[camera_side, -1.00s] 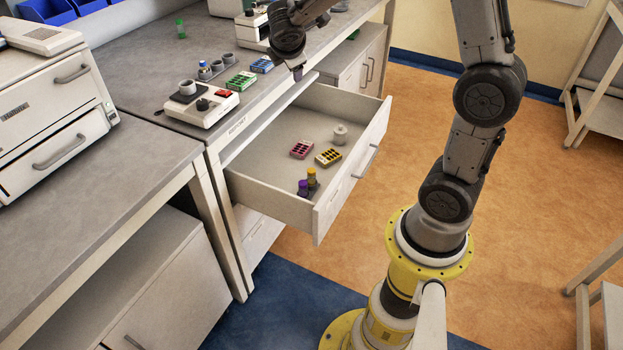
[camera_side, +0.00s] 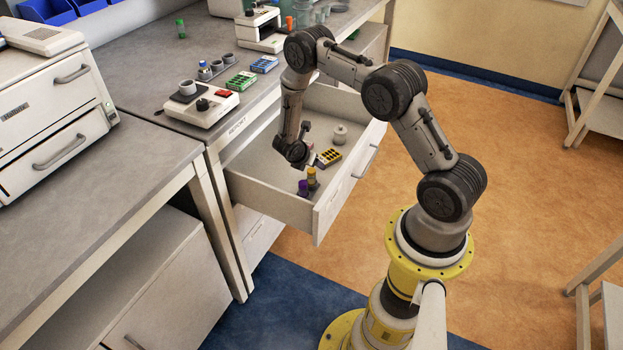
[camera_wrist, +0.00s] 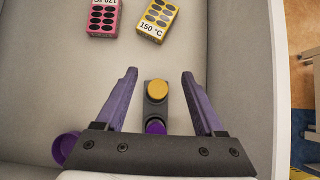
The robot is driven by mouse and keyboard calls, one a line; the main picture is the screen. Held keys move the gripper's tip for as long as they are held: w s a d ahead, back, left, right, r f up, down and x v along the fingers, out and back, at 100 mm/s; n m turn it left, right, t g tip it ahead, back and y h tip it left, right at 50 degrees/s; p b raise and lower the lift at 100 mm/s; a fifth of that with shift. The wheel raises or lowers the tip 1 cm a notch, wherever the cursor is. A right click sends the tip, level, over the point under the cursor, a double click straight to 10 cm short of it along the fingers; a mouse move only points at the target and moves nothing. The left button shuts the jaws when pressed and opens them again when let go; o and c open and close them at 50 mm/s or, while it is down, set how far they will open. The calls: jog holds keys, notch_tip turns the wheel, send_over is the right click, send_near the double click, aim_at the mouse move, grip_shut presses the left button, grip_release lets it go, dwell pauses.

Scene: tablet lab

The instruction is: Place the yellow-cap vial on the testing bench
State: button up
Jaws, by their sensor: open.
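The yellow-cap vial (camera_side: 312,177) stands upright in the open drawer (camera_side: 255,184), beside a purple-cap vial (camera_side: 303,187). In the wrist view the yellow cap (camera_wrist: 157,89) shows from above in a small dark holder (camera_wrist: 153,112), with a purple cap (camera_wrist: 155,126) in the same holder just below it. My gripper (camera_wrist: 159,75) is open and empty. Its two purple fingers lie to the left and right of the yellow-cap vial, apart from it. In the side view my gripper (camera_side: 308,159) is low over the drawer, close to the vials. The labelled bench (camera_side: 215,125) stands behind the drawer.
A yellow block (camera_side: 329,157) and a white lidded jar (camera_side: 340,134) are in the drawer. A pink block (camera_wrist: 103,17) is there too. Another purple round object (camera_wrist: 66,147) lies at the wrist view's lower left.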

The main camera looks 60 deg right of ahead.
aim_at(314, 174)
notch_tip(314, 174, down, 2)
jog(key=shift+f, duration=0.15)
jog(key=f, duration=0.1)
jog(key=d+f, duration=0.1)
jog(key=f, duration=0.1)
jog(key=shift+d+f, duration=0.25)
jog(key=shift+f, duration=0.15)
jog(key=shift+d+f, duration=0.2)
grip_shut()
